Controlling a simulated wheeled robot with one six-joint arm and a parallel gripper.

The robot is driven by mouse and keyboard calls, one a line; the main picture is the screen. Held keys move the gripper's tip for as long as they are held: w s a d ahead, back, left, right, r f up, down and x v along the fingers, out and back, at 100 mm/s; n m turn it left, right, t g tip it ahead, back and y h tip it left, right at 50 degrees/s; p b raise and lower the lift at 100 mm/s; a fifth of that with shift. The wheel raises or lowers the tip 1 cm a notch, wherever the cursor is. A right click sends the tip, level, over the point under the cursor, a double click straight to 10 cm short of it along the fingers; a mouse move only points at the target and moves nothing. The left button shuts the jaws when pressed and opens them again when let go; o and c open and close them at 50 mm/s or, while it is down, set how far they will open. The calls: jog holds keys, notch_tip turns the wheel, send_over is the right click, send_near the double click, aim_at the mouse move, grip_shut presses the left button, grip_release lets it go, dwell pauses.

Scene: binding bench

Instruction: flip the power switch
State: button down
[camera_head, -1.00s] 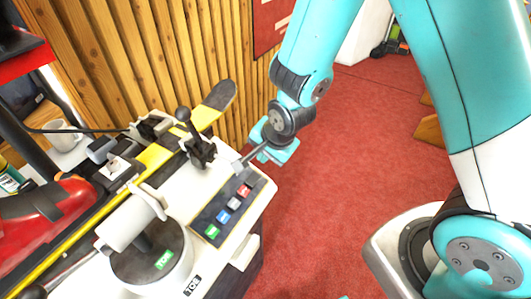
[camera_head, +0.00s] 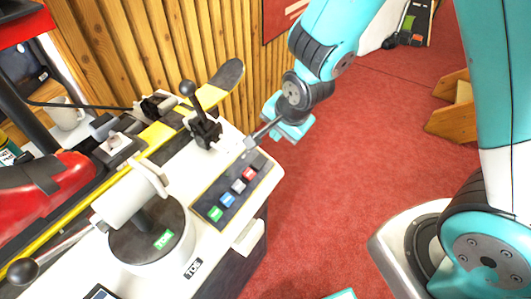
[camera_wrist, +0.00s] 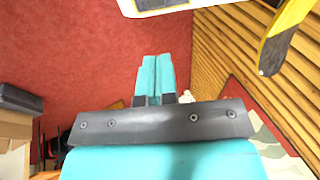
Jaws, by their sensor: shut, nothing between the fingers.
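My gripper (camera_head: 251,143) is shut and empty. Its narrow fingertips point down-left at the far right end of the white bench unit (camera_head: 227,163), just past the button panel. I cannot tell whether they touch the surface. In the wrist view the fingers (camera_wrist: 154,75) are together, with red floor behind them. A black lever with a ball knob (camera_head: 187,88) stands upright to the left of the gripper. The dark panel (camera_head: 208,198) carries several coloured buttons, with the red button (camera_head: 249,174) nearest the gripper. I cannot tell which control is the power switch.
A round drum with a white roller (camera_head: 131,206) stands at the front left. A yellow bar (camera_head: 157,131) and a red machine part (camera_head: 48,184) lie beyond it. A slatted wooden wall (camera_head: 140,55) closes the back. Red floor (camera_head: 345,150) to the right is clear.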

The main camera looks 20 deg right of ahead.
aim_at(263, 155)
jog(key=shift+f, duration=0.1)
jog(key=p+x, duration=0.1)
jog(key=x, duration=1.3)
jog(key=shift+w+a+p, duration=0.1)
jog(key=shift+p, duration=0.2)
